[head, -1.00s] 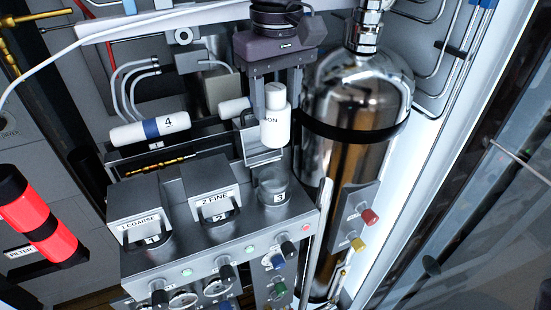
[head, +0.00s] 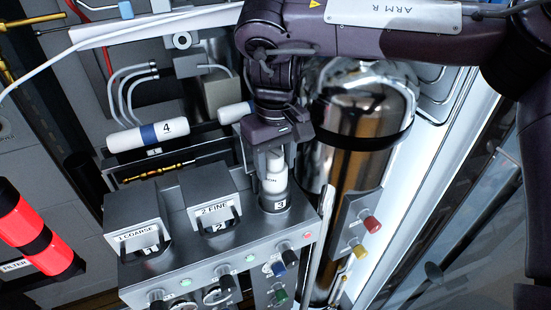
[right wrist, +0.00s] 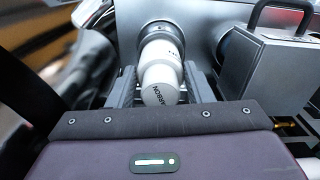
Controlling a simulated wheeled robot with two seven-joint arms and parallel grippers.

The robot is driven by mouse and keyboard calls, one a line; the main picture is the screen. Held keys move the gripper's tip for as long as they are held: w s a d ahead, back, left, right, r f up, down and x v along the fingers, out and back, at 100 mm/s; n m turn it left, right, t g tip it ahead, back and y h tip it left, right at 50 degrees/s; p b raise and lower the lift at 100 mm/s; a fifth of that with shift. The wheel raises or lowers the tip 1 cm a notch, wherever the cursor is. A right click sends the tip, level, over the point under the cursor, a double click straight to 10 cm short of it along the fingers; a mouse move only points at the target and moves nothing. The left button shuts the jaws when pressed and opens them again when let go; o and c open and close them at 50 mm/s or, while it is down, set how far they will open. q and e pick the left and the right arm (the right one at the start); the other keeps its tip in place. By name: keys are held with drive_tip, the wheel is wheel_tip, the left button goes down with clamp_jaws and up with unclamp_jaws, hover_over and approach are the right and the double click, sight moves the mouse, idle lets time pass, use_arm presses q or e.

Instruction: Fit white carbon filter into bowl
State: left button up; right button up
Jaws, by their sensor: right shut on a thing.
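My right gripper (head: 274,158) is shut on the filter's upper part, directly above the bowl. In the right wrist view the filter (right wrist: 160,84) sits between the two fingers (right wrist: 160,88) and its far end goes into the bowl's round mouth (right wrist: 155,30). Part of the lettering on it shows. Whether it is fully seated cannot be told. My left gripper is not in view.
Grey housings marked 1 coarse (head: 137,220) and 2 fine (head: 209,200) stand left of the bowl. A shiny metal tank (head: 362,110) is close on the right. A white cartridge marked 4 (head: 148,136) lies behind. Knobs line the panel front.

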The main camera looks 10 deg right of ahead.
drive_tip(key=shift+s+f, duration=0.1)
drive_tip(key=shift+s, duration=0.05)
drive_tip(key=o, duration=1)
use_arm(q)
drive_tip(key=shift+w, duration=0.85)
use_arm(e)
drive_tip(key=shift+r, duration=0.65)
use_arm(q)
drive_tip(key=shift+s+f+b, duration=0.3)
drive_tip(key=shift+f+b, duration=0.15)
drive_tip(key=shift+b, duration=0.05)
use_arm(e)
wheel_tip(320, 180, up, 11)
drive_tip(key=shift+r, duration=0.1)
